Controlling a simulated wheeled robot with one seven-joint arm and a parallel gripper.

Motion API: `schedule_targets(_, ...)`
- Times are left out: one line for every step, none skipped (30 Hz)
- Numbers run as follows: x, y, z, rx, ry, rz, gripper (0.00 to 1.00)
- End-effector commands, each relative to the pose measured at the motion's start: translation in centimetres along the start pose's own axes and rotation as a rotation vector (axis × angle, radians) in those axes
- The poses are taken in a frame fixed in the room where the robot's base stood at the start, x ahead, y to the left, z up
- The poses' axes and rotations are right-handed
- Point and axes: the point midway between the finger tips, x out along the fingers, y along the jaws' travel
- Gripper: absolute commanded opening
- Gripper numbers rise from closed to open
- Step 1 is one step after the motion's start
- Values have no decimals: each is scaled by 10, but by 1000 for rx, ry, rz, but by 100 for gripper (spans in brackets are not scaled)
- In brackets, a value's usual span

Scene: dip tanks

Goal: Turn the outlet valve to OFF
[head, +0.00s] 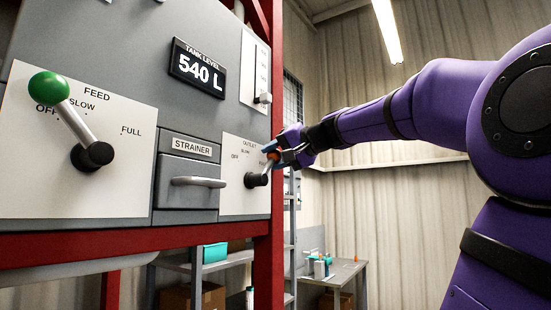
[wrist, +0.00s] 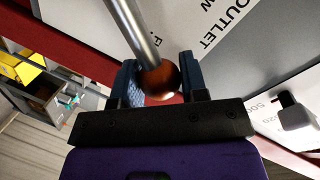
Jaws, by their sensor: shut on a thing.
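The outlet valve lever (head: 257,179) is on the right white plate of the grey panel, marked OUTLET, OFF and SLOW. Its dark hub is at the lower part of the plate and its arm tilts up and to the right. My gripper (head: 273,155) is at the lever's upper end. In the wrist view my gripper (wrist: 160,85) is shut on the orange-brown ball knob (wrist: 160,79) of the lever, one blue finger on each side. The metal rod (wrist: 133,30) runs up from the knob. The right side of the plate is partly hidden by my gripper in the head view.
The feed lever (head: 70,120) with a green knob points toward OFF at the left. A strainer drawer (head: 188,170) with a protruding handle sits between the levers. A tank level display (head: 198,69) reads 540 L. A red frame post (head: 269,255) stands close to my gripper.

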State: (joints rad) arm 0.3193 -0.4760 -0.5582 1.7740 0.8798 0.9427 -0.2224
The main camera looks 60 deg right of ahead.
Motion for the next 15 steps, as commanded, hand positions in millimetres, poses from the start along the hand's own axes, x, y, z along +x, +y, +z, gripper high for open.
schedule_targets(-1, -3, 1, -28, 6, 2, 0)
schedule_targets(-1, -4, 1, -46, 9, 3, 0)
schedule_targets(-2, -7, 2, -73, 13, 6, 0)
schedule_targets(-2, -9, 3, -96, 18, 8, 0)
schedule_targets(-2, -11, 4, -118, 22, 10, 0)
schedule_targets(-3, -13, 4, -152, 29, 15, 0)
schedule_targets(-3, -16, 5, -177, 34, 17, 0)
schedule_targets(-3, -18, 6, -204, 39, 20, 0)
schedule_targets(-4, -21, 8, -240, 46, 23, 0)
schedule_targets(-4, -23, 9, -268, 51, 27, 0)
schedule_targets(-4, -25, 10, -296, 58, 30, 0)
schedule_targets(-5, -28, 12, -333, 65, 34, 0)
schedule_targets(-5, -30, 13, -361, 71, 37, 0)
schedule_targets(-5, -32, 14, -389, 76, 40, 0)
schedule_targets(-6, -34, 16, -427, 84, 44, 0)
